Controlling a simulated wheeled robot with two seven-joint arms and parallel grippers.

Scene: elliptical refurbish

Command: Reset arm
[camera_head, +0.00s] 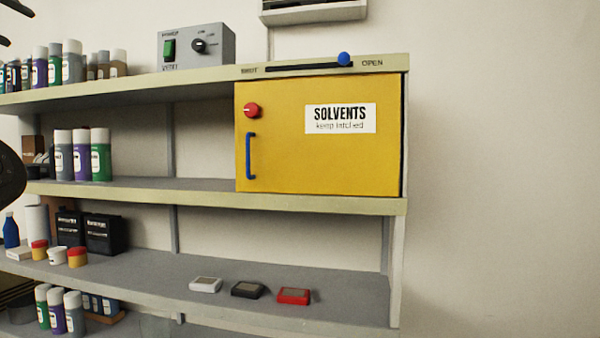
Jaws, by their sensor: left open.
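My left gripper (20,27) shows only as dark fingertips at the upper left edge. They are apart with nothing seen between them, above the bottles on the top shelf. A dark rounded part at the left edge is likely my own arm. My right gripper is not in view. A yellow solvents cabinet (290,160) with a blue handle (251,163) and a red knob (251,111) stands shut on the middle shelf. A slider with a blue knob (344,59) sits at the OPEN end of its slot above the cabinet.
A grey control box (196,46) with a green switch stands on the top shelf (130,86). White (205,285), black (247,290) and red (294,296) small boxes lie on the lower shelf.

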